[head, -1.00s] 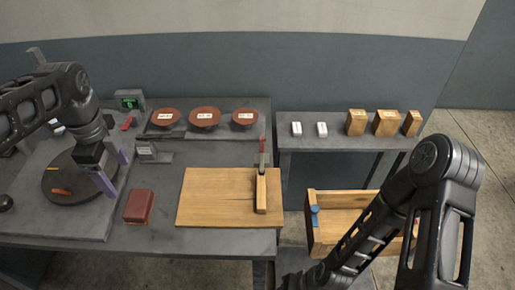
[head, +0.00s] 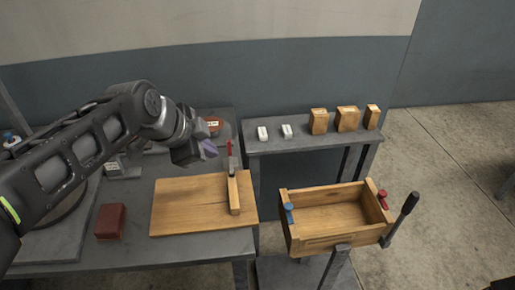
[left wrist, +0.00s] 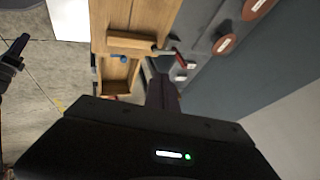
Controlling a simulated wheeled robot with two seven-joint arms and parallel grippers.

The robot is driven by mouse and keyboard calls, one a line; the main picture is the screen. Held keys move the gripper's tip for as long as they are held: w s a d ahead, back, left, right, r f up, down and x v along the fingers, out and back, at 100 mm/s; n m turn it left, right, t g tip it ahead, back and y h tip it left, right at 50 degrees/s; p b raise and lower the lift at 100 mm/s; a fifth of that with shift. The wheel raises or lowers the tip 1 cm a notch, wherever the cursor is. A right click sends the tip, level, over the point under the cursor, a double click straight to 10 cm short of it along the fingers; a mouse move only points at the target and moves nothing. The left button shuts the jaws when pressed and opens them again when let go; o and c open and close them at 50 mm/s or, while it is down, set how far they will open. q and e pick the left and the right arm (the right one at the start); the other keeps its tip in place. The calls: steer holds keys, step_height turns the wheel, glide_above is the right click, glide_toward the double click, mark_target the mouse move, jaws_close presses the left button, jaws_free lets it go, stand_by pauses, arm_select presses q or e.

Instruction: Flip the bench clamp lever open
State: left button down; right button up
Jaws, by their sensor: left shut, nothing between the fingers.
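The bench clamp's red lever (head: 230,148) stands upright at the back of the wooden board (head: 185,203). A wooden strip (head: 234,195) lies in front of it on the board. My left gripper (head: 208,149) is shut and empty, just left of the red lever in the head view. In the left wrist view the red lever (left wrist: 177,58) shows just beyond the fingers (left wrist: 162,85). I cannot tell whether they touch it.
A back shelf (head: 290,146) holds white pieces and wooden blocks. A dark red block (head: 111,222) lies left of the board. My left arm covers the bench's left side.

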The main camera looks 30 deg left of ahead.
arm_select(q)
steer(key=shift+w+a+r+n, duration=0.15)
steer(key=shift+w+n, duration=0.1)
steer(key=shift+n, duration=0.05)
glide_toward(230, 159)
steer(key=d+f, duration=0.1)
steer(key=w+d+f, duration=0.1)
steer(key=shift+w+d+f+p, duration=0.1)
steer(key=shift+d+f+p, duration=0.25)
steer(key=shift+p, duration=0.05)
steer(key=shift+w+a+r+p, duration=0.1)
steer(key=shift+w+a+p, duration=0.15)
steer(key=shift+w+a, duration=0.5)
steer(key=shift+w+a+r+p, duration=0.1)
steer(key=shift+w+a+p, duration=0.15)
steer(key=shift+w+a, duration=0.4)
